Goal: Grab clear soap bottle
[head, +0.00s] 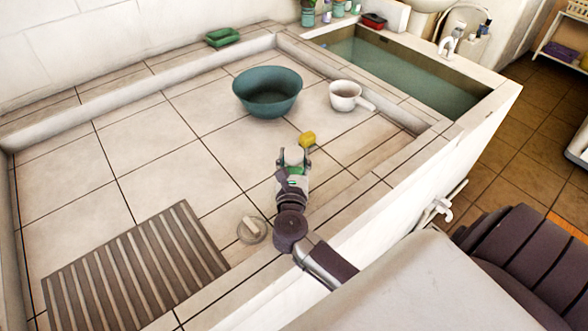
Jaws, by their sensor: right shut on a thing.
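My right gripper (293,156) reaches over the tiled floor of the wash area, its fingers pointing away from me. It is shut on a small pale thing that looks like the clear soap bottle (293,158). The gripper and the small size hide most of its shape, and I cannot tell whether it touches the tiles. A yellow sponge (307,139) lies just beyond the fingertips. My left gripper is not in view.
A green basin (267,92) and a white dipper (346,96) stand farther back. A round soap dish (251,230) and a slatted wooden mat (135,270) lie nearer. A water trough (400,75) is at the back right, with several bottles (308,13) behind. Tiles at left are clear.

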